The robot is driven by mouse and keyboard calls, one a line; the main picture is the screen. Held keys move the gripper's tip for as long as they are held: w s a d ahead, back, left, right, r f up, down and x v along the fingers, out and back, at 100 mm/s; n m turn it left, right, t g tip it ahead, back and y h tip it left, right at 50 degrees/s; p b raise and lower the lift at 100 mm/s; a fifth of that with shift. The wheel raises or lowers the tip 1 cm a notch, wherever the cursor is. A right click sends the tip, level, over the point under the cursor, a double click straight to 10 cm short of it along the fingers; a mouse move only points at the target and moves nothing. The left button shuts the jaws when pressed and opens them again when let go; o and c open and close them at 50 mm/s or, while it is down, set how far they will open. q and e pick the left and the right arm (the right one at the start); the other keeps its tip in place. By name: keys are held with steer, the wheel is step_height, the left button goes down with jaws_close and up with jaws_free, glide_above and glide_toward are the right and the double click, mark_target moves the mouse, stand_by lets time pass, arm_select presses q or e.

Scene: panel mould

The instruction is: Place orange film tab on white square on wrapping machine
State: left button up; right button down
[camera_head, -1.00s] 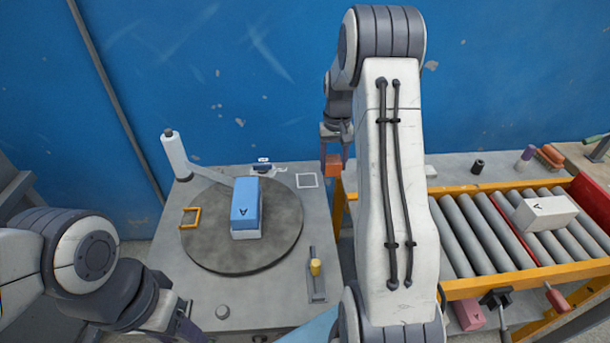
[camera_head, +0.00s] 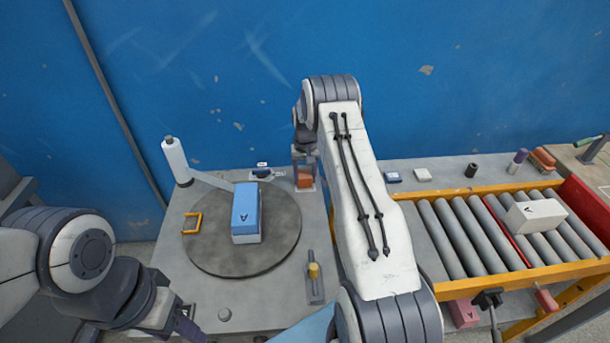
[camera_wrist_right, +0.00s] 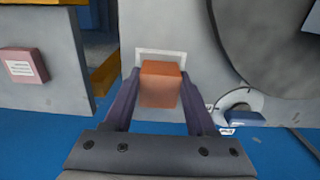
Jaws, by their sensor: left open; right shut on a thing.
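The orange film tab (camera_head: 304,178) is a small orange block at the back right of the wrapping machine's grey top (camera_head: 190,292). My right gripper (camera_wrist_right: 160,92) is shut on the tab (camera_wrist_right: 160,84), one finger on each side. In the right wrist view the tab covers most of the white square (camera_wrist_right: 143,56); its far and left edges show. I cannot tell whether the tab touches the surface. In the head view my arm and the tab hide most of the square. My left gripper (camera_head: 190,325) is open and empty at the machine's front left, partly cut off by the frame.
A blue-and-white box (camera_head: 245,210) stands on the round turntable (camera_head: 205,255), with a yellow frame (camera_head: 192,222) beside it. A white roll post (camera_head: 176,160) stands at back left. The roller conveyor (camera_head: 450,240) lies to the right.

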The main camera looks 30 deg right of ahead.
steer(key=shift+f, duration=0.15)
steer(key=shift+c, duration=1)
jaws_free()
